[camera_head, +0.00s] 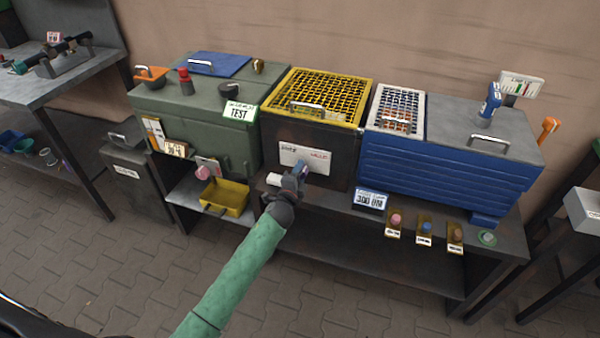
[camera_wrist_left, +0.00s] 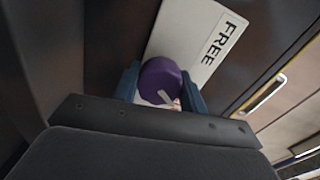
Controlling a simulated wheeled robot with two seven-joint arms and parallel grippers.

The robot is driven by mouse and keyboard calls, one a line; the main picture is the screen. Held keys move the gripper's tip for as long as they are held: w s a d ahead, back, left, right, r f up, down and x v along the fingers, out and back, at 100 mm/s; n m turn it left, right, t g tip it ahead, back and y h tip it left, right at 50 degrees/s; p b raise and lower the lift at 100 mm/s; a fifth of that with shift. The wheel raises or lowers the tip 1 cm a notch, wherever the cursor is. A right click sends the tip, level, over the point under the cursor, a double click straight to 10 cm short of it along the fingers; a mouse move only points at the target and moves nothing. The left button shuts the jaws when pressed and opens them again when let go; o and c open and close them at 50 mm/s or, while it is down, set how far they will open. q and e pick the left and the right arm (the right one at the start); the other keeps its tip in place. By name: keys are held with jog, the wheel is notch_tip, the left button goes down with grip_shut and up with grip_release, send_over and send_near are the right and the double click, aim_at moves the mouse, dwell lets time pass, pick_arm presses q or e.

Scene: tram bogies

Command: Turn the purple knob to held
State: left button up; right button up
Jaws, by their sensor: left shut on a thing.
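The purple knob (camera_wrist_left: 163,82) shows in the left wrist view, between the two blue fingers of my left gripper (camera_wrist_left: 162,92). The fingers are shut on it, one at each side. A pale pointer mark shows on the knob. A white plate (camera_wrist_left: 190,40) behind it carries the word FREE. In the head view my left gripper (camera_head: 299,172) is at the front of the dark box with the yellow grid, at its white label plate (camera_head: 306,158). There the gripper hides most of the knob. The word HELD cannot be read clearly in either view. My right gripper is not in view.
A green cabinet (camera_head: 200,130) stands to the left and a blue ribbed box (camera_head: 440,160) to the right. A yellow bin (camera_head: 225,197) sits on the bench's lower left ledge. Several small coloured buttons (camera_head: 425,227) line the front ledge at right. The paved floor in front is clear.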

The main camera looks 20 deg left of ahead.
pick_arm(q)
jog(key=shift+d+m, duration=0.1)
jog(key=shift+m, duration=0.3)
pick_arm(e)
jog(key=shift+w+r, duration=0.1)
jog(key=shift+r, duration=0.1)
pick_arm(q)
jog(key=o, duration=1)
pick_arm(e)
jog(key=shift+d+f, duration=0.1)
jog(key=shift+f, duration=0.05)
pick_arm(q)
jog(key=shift+s+f, duration=0.1)
jog(key=shift+s, duration=0.4)
jog(key=shift+s+b, duration=0.65)
jog(key=shift+s, duration=2.75)
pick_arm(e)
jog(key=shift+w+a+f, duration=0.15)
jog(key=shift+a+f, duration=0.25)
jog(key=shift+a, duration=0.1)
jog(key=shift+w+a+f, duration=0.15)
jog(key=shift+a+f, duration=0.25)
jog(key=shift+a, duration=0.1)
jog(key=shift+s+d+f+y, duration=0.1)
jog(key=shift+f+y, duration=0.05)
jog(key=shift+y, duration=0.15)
